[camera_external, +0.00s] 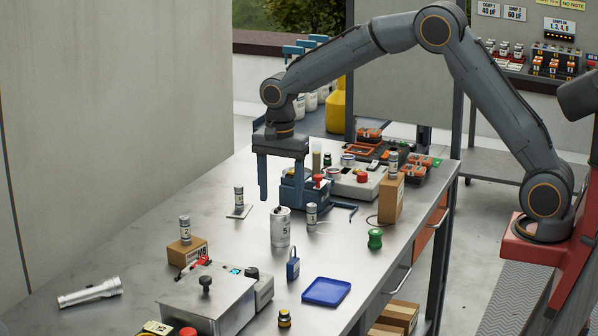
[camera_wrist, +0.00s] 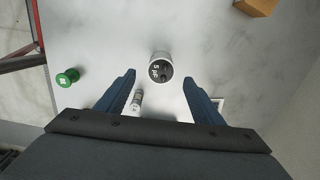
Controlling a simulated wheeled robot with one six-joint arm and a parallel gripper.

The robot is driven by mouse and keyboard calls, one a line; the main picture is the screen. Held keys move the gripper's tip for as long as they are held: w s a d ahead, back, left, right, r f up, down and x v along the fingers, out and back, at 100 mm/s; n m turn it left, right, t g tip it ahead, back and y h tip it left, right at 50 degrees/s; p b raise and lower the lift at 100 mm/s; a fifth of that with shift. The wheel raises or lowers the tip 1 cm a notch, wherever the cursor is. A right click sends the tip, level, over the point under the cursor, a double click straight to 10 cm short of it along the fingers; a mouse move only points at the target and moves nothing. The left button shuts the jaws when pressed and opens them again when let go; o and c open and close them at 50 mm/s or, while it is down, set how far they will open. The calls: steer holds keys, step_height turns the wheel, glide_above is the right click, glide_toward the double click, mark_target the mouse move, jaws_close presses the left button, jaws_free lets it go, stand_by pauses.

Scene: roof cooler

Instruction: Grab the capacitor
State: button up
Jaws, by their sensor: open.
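No single part is clearly marked as the capacitor. Several small silver cylinders stand about the worktable: one on a white pad (camera_external: 239,198), one on a brown box (camera_external: 185,229), one on the tabletop (camera_external: 312,216) and one on a taller box (camera_external: 393,162). A larger pale can (camera_external: 281,228) with a dark top and a partly readable "5" stands mid-table. It also shows in the wrist view (camera_wrist: 160,67), just beyond and between the fingertips. My gripper (camera_external: 281,200) is open and empty, pointing down above the table.
A green spool (camera_external: 375,239), blue padlock (camera_external: 293,264) and blue tray (camera_external: 327,291) are at the front right. A flashlight (camera_external: 89,292) and metal box (camera_external: 208,295) are at the front left. Tools and a grey device crowd behind the gripper. The table's left middle is clear.

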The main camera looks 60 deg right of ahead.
mark_target(280, 211)
steer(key=shift+a+f+p, duration=0.15)
steer(key=shift+f+p, duration=0.55)
steer(key=shift+f, duration=1.3)
steer(key=shift+a+f+p, duration=0.1)
steer(key=shift+f+p, duration=0.6)
steer(key=shift+f, duration=1.25)
steer(key=c, duration=1.3)
